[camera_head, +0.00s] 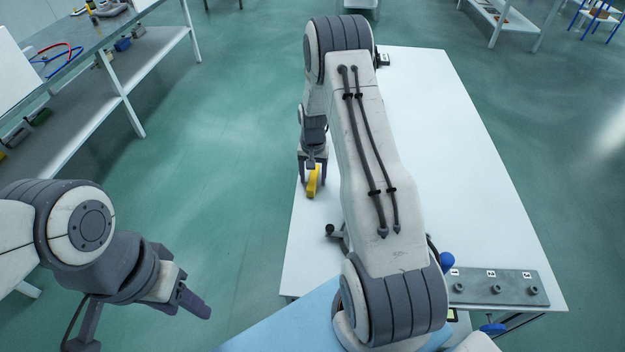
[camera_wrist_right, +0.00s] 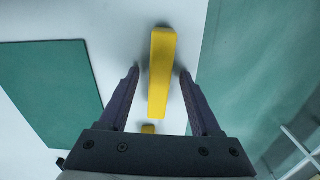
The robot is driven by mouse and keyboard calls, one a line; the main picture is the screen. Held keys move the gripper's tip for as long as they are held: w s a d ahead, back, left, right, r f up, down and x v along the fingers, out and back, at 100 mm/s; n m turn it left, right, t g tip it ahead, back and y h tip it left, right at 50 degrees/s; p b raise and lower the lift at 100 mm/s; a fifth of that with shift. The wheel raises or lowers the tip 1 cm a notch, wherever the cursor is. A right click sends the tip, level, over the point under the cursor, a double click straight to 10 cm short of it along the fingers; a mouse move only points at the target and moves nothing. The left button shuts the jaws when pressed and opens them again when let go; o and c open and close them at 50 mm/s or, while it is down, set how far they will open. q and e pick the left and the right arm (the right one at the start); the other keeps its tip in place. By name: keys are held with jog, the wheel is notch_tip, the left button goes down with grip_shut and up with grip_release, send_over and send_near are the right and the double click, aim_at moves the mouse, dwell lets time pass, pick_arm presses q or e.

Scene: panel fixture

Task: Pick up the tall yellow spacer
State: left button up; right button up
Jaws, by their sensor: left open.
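The yellow spacer (camera_head: 313,183) is at the left edge region of the white table in the head view, just below my right gripper (camera_head: 313,168). In the right wrist view the long yellow spacer (camera_wrist_right: 161,70) runs between the two fingers of my right gripper (camera_wrist_right: 160,72), with a gap visible on each side. A small yellow piece (camera_wrist_right: 148,128) shows below it; I cannot tell whether it is separate. My left gripper (camera_head: 142,328) is open and empty, left of the table over the floor. My right arm hides the middle of the table.
A grey plate (camera_head: 515,292) with three labelled posts lies at the table's near right, by a blue knob (camera_head: 447,260). A small dark object (camera_head: 383,60) is at the far edge. A dark green rectangle (camera_wrist_right: 45,95) shows left in the wrist view. The table's right side (camera_head: 455,150) is clear.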

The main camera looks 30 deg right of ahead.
grip_shut()
